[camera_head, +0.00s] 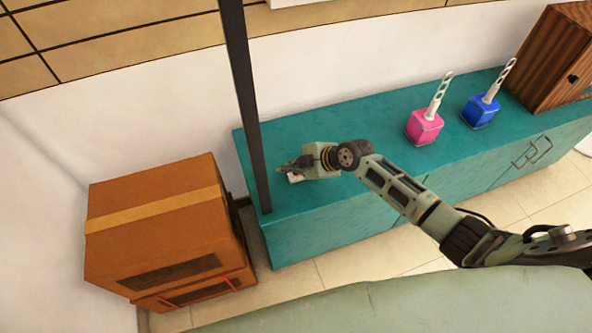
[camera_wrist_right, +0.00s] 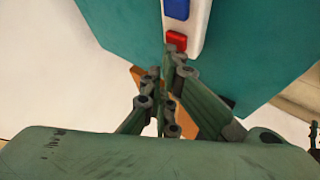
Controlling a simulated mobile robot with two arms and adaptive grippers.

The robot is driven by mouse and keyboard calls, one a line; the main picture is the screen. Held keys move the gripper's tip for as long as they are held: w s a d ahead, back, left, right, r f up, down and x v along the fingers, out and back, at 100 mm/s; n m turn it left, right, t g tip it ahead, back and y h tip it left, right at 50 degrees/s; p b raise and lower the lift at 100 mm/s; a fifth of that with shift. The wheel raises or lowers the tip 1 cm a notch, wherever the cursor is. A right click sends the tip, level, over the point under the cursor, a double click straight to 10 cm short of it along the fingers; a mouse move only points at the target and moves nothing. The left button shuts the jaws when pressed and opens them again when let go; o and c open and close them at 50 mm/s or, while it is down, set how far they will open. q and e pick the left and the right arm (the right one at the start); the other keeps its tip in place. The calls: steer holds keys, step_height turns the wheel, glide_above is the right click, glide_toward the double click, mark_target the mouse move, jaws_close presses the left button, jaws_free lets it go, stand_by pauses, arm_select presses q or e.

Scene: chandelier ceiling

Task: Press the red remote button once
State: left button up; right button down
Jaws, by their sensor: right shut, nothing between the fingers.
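The white remote (camera_wrist_right: 199,28) lies on the teal cabinet top. In the right wrist view it shows a blue button (camera_wrist_right: 177,8) and, nearer the gripper, a red button (camera_wrist_right: 176,38). In the head view only a small pale part of the remote (camera_head: 295,178) shows beneath the gripper. My right gripper (camera_head: 284,169) is shut and empty over the remote at the cabinet's left end. In the wrist view its fingertips (camera_wrist_right: 175,50) are at the near edge of the red button; I cannot tell whether they touch it. My left gripper is not in view.
The teal cabinet (camera_head: 360,130) bears a pink holder (camera_head: 424,127), a blue holder (camera_head: 480,110) and a wooden box (camera_head: 556,60) farther right. A dark vertical post (camera_head: 247,110) stands left of my gripper. Stacked cardboard boxes (camera_head: 160,225) stand left of the cabinet.

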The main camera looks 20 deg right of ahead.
steer(key=shift+f+b, duration=0.4)
steer(key=shift+b, duration=0.05)
stand_by(0.3)
steer(key=shift+r, duration=0.1)
steer(key=shift+r+p, duration=0.6)
steer(key=shift+r, duration=0.2)
step_height(320, 180, up, 5)
steer(key=p, duration=0.3)
steer(key=shift+p, duration=0.35)
stand_by(0.7)
